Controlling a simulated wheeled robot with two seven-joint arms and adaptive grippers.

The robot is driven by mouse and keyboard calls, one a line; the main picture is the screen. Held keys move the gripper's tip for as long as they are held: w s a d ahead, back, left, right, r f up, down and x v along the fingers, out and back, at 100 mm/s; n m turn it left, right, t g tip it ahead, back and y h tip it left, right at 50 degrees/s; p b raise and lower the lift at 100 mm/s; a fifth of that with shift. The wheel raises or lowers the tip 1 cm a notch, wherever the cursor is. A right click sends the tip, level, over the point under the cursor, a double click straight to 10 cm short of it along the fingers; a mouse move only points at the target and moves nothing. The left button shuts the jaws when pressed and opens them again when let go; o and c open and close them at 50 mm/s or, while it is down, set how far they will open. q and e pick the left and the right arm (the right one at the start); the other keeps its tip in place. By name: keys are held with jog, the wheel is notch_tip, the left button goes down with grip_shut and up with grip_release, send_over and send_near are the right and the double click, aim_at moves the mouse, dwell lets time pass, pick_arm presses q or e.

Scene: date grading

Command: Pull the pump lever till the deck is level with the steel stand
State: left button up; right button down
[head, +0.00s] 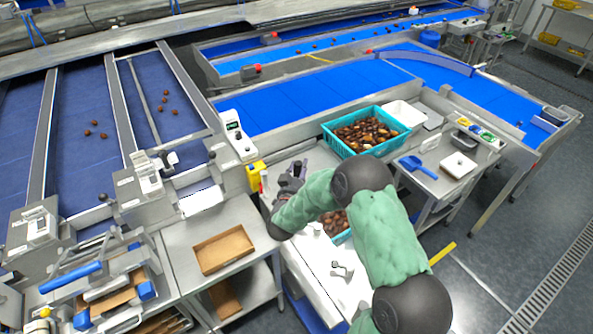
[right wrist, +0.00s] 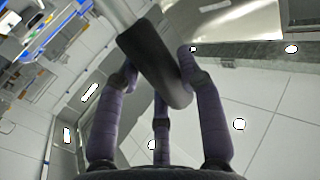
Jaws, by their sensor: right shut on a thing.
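My right gripper (head: 289,180) shows near the middle of the head view, with my green-sleeved arm reaching in from the lower right. In the right wrist view its fingers (right wrist: 158,75) are closed around the black grip of the pump lever (right wrist: 150,60), whose metal rod runs to the upper left. In the head view the lever is mostly hidden by my gripper. A pale deck (head: 325,277) lies below my arm, with a partly hidden teal crate of dates on it. A steel stand (head: 425,150) is to the right; I cannot tell their exact height difference. My left gripper is not in view.
A teal crate of dates (head: 328,128) stands beyond my gripper. A blue scoop (head: 418,167) and a white scale (head: 458,165) lie on the stand. A cardboard tray (head: 201,256) sits on a steel table at left. Blue conveyors (head: 290,98) run behind. Open floor is at right.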

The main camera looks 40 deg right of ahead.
jog(key=shift+w, duration=0.1)
jog(key=shift+w+r+p, duration=0.15)
jog(key=shift+w+p, duration=0.1)
jog(key=shift+p, duration=0.3)
jog(key=shift+w+d+r+n+g+y+p, duration=0.15)
jog(key=shift+w+n+g+y+p, duration=0.25)
jog(key=shift+w+p, duration=0.55)
jog(key=shift+w+f+n+p, duration=0.2)
jog(key=shift+w+n+p, duration=0.1)
jog(key=shift+w, duration=0.4)
